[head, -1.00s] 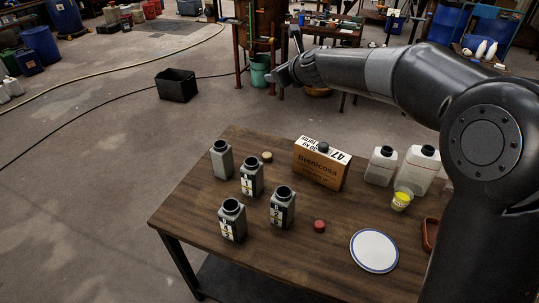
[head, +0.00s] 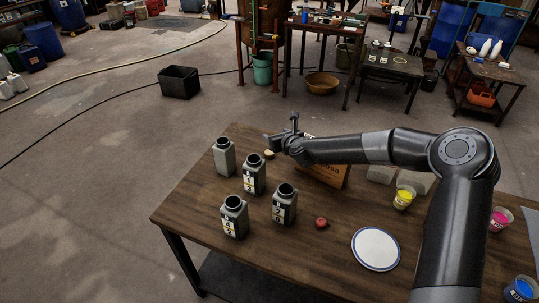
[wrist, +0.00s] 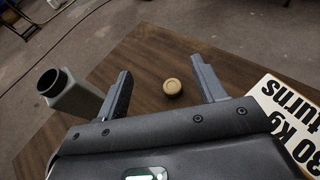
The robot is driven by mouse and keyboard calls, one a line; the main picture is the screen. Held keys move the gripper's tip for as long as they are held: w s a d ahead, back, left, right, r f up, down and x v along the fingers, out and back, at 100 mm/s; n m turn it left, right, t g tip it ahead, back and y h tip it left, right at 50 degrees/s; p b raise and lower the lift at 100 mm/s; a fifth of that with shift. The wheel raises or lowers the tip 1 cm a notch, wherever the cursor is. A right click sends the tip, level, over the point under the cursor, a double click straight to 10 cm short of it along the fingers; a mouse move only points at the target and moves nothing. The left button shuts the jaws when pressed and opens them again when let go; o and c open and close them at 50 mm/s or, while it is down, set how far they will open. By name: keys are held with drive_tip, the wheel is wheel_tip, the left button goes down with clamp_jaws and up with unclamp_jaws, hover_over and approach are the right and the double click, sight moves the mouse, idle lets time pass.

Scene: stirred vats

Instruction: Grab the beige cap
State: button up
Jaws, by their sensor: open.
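The beige cap (wrist: 173,87) is a small round lid lying on the brown wooden table (wrist: 140,60). In the wrist view it shows between my two open fingers, beyond the gripper body and nearer the right finger. In the head view the beige cap (head: 269,154) lies right of the back grey bottle, just below my gripper in the picture. My gripper (wrist: 163,83) is open and empty, apparently above the table; in the head view my gripper (head: 282,132) is small and partly edge-on.
A grey open bottle (wrist: 68,92) stands left of my left finger. A cardboard box (wrist: 287,118) is close on the right. Several labelled bottles (head: 254,176), a red cap (head: 321,223), a white plate (head: 375,249) and a yellow cup (head: 403,198) share the table.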

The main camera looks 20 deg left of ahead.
approach(270, 152)
drive_tip(key=x, duration=0.2)
drive_tip(key=shift+w+a+f, duration=0.1)
drive_tip(key=shift+w+a, duration=0.1)
drive_tip(key=shift+a, duration=0.1)
drive_tip(key=shift+x, duration=3.7)
drive_tip(key=c, duration=1)
